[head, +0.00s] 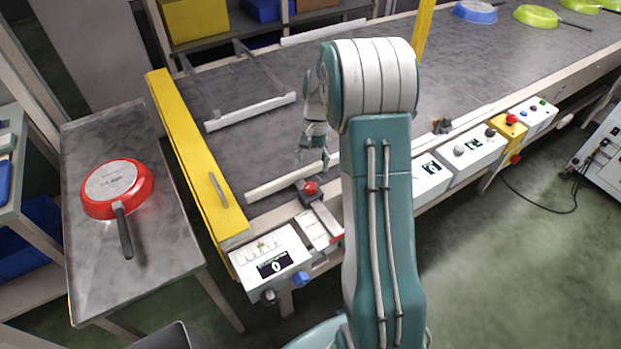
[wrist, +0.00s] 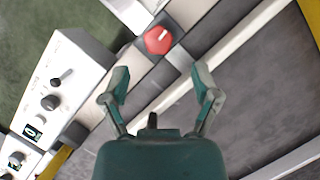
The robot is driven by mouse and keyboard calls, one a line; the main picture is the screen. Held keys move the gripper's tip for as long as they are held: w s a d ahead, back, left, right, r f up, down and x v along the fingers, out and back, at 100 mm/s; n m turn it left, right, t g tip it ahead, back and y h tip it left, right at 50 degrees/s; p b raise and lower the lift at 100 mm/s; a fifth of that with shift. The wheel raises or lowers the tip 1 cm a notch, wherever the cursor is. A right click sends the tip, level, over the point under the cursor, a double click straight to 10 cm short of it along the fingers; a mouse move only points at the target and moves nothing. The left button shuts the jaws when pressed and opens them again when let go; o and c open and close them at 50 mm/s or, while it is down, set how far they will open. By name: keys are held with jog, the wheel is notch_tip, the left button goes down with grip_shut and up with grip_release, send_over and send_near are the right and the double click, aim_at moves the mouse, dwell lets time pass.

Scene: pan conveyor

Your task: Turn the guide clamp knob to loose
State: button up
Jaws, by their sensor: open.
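A red knob (head: 310,188), which looks like the guide clamp knob, sits on a dark block at the near edge of the conveyor. In the wrist view the red knob (wrist: 157,41) carries a short white pointer mark directed to the upper right. My gripper (head: 313,163) is above the conveyor edge, close to the knob and pointing down. In the wrist view my gripper (wrist: 160,80) is open and empty, its fingers spread. The knob lies ahead of the fingertips, between their lines, and looks untouched. No loose or tight label is readable.
Light guide rails (head: 250,112) lie along the conveyor belt (head: 240,150). A white control box (head: 270,258) with a blue knob stands left of the clamp; other control boxes (head: 470,150) stand right. A red pan (head: 118,188) lies upside down on the left metal table (head: 80,265).

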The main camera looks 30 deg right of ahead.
jog(key=v, duration=0.6)
jog(key=shift+w+r, duration=0.2)
jog(key=shift+r, duration=0.05)
jog(key=shift+d, duration=0.15)
